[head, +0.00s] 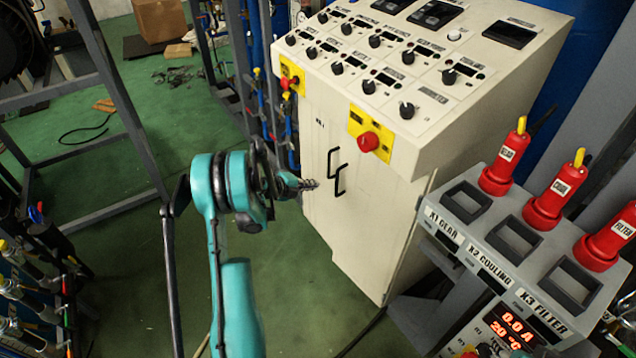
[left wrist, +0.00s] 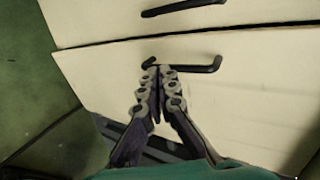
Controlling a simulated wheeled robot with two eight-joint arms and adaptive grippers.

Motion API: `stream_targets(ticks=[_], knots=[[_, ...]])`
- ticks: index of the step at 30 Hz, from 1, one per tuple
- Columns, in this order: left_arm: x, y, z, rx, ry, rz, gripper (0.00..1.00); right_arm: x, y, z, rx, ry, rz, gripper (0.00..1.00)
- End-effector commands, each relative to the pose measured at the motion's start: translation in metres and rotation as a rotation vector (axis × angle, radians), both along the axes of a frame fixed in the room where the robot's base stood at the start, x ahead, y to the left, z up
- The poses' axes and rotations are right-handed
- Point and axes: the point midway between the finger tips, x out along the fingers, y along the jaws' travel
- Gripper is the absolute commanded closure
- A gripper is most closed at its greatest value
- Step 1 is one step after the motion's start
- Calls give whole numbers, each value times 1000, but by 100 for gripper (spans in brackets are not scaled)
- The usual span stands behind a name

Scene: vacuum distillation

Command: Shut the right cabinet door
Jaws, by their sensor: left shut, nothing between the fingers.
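The cream cabinet's right door (head: 372,225) stands at or very near closed; I cannot tell whether a small gap remains. Its black handle (head: 340,180) is beside the left door's handle (head: 332,160). My left gripper (head: 312,184) is shut and empty, just left of the right handle in the head view. In the left wrist view, its fingertips (left wrist: 159,70) overlap the near end of the right door's handle (left wrist: 195,68); contact is unclear. A thin dark seam (left wrist: 190,35) separates the doors. The other handle (left wrist: 183,7) is at the top. My right gripper is out of view.
A sloped control panel (head: 390,60) with knobs tops the cabinet, and a red button (head: 368,141) juts from its front. A grey unit (head: 500,240) with red plugs stands at right. A metal frame (head: 110,80) is at left. Green floor (head: 290,300) is open before the cabinet.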

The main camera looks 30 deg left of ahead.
Motion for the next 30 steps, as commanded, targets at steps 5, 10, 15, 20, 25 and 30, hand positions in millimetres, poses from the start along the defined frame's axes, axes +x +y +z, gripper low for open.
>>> stream_targets(ticks=[5,10,15,20,25,30], knots=[[34,-11,-21,0,-2,-4,100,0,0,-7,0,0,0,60],[63,-19,-39,1,-2,-2,100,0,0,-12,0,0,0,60],[88,-26,-36,0,-3,0,100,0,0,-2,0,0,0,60],[99,-29,-37,0,-2,0,100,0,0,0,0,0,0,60],[101,-30,-37,1,-2,0,100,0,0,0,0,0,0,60],[101,-30,-37,1,-2,0,100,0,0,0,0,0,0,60]])
